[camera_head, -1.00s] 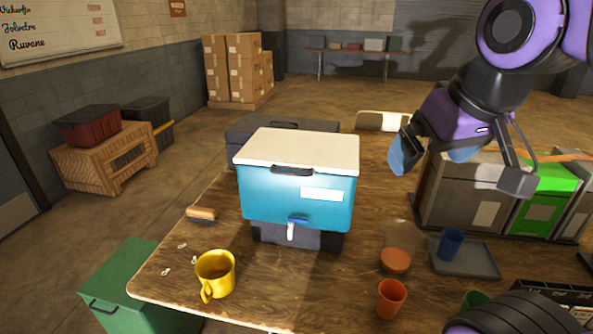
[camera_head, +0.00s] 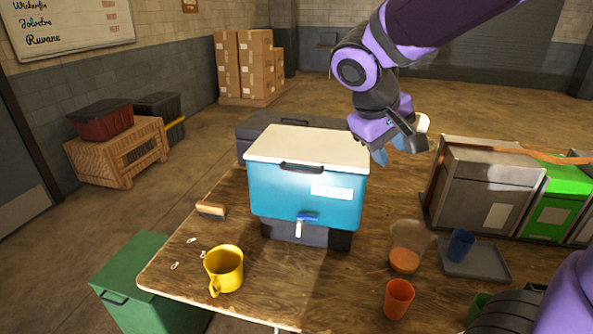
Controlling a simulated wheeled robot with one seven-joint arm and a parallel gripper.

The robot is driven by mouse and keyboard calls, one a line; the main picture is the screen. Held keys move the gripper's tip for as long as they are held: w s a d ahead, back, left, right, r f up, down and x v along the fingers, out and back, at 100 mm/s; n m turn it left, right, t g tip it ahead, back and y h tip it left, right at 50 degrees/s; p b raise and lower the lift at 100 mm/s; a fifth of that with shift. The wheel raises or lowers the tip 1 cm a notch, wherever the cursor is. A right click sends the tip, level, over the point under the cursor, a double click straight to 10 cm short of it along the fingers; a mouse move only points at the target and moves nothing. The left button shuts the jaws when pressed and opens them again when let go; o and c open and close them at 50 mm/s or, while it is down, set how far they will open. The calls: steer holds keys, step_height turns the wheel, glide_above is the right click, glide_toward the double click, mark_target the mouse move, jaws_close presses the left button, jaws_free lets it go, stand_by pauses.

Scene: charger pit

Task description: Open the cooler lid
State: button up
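The cooler (camera_head: 285,195) is a teal box with a white lid (camera_head: 310,145) and a dark handle at the lid's front edge. It stands on a dark base on the wooden table, with a spigot low on its front. The lid lies flat and closed. My gripper (camera_head: 388,152) hangs just right of the lid's right end, pointing down. Its blue fingertips look apart with nothing between them. Whether it touches the lid cannot be told.
A yellow mug (camera_head: 224,268) stands front left, a brush (camera_head: 211,211) left of the cooler. A clear orange-bottomed cup (camera_head: 405,259), an orange cup (camera_head: 397,298) and a tray (camera_head: 478,265) with a blue cup are at right. A dark case sits behind the cooler.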

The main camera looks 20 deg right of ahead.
steer(key=w+a+f+n+t+h, duration=0.25)
steer(key=w+a+f+h, duration=0.45)
steer(key=w, duration=0.4)
steer(key=n+t, duration=0.4)
steer(key=t, duration=0.2)
glide_toward(295, 170)
steer(key=x, duration=1)
steer(key=shift+w+d+f, duration=0.1)
steer(key=shift+w+d, duration=0.15)
jaws_close()
